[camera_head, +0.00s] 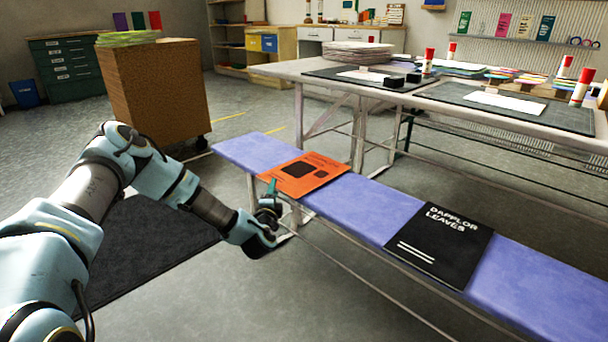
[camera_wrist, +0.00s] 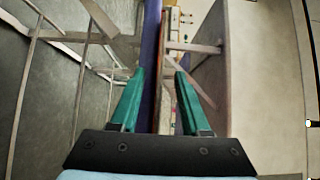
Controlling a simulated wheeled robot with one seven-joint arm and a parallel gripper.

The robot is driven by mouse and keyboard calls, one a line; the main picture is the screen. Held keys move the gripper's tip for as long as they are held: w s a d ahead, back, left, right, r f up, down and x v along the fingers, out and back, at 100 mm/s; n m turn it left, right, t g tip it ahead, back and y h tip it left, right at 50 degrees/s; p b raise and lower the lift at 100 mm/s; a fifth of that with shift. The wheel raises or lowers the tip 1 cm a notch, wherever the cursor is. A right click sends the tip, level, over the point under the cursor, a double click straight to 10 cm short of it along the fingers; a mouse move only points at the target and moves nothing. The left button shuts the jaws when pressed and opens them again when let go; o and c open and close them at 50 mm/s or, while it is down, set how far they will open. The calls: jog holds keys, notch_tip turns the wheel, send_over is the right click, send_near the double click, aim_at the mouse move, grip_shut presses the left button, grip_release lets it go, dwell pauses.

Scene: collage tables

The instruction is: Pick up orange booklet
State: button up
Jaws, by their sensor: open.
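The orange booklet (camera_head: 308,172) lies flat on the blue-purple bench (camera_head: 360,205), toward its far left end. Its front edge reaches the bench's front edge and seems to stick out a little. My gripper (camera_head: 270,190) is at that front edge, close beside the booklet. In the wrist view my gripper (camera_wrist: 159,73) is open, with its teal fingers apart. The bench's edge (camera_wrist: 150,55) runs between the fingers in that view, with a thin orange-red strip beside it, likely the booklet's edge. Whether a finger touches the booklet cannot be told.
A black booklet (camera_head: 438,243) lies on the bench farther right. Behind stands a white table (camera_head: 345,88) with mats, paper stacks and glue sticks. A brown cabinet (camera_head: 155,95) stands at the left. A dark mat (camera_head: 140,255) covers floor below my arm.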

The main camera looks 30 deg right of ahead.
jog(key=shift+c, duration=0.3)
grip_shut()
dwell(1.0)
